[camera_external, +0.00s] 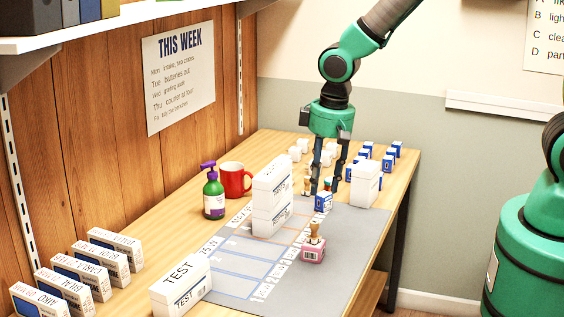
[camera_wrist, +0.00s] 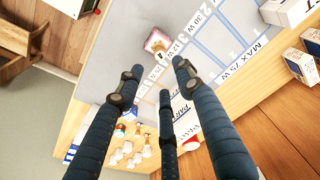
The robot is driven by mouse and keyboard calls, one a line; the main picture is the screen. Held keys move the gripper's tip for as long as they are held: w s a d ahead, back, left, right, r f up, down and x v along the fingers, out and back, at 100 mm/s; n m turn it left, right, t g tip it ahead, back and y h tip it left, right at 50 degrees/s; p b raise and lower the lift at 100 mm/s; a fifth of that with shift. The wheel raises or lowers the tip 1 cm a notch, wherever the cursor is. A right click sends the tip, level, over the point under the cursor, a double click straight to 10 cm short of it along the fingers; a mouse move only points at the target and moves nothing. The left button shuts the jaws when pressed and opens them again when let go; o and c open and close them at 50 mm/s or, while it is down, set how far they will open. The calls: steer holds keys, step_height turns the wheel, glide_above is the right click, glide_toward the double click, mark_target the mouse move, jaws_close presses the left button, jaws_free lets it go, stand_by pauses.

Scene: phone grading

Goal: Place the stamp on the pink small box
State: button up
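The pink small box (camera_external: 312,254) stands on the grey mat. A wooden-handled stamp (camera_external: 315,236) stands upright on top of it. The box also shows in the wrist view (camera_wrist: 155,38), with the stamp over it. My gripper (camera_external: 324,189) is behind the pink box, pointing down over the far part of the mat, apart from the box and its stamp. In the wrist view its fingers (camera_wrist: 158,83) are spread with nothing seen between them. Another wooden-handled stamp (camera_external: 306,181) stands beside the fingers at the back.
A white box (camera_external: 366,184) and several small boxes are at the back right. The mat's (camera_external: 345,270) right front is clear.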

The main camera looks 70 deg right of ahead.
steer(key=s+r+n+t, duration=0.1)
steer(key=s+r, duration=0.4)
steer(key=r, duration=0.5)
steer(key=s+r+t, duration=0.1)
steer(key=s+r, duration=0.4)
steer(key=r, duration=0.5)
steer(key=s+r+t, duration=0.1)
steer(key=s+r, duration=0.4)
steer(key=s, duration=0.3)
steer(key=s+d+r+n+t, duration=0.1)
steer(key=s+r, duration=0.3)
steer(key=s, duration=0.5)
steer(key=shift+r, duration=0.35)
steer(key=shift+w+d, duration=0.1)
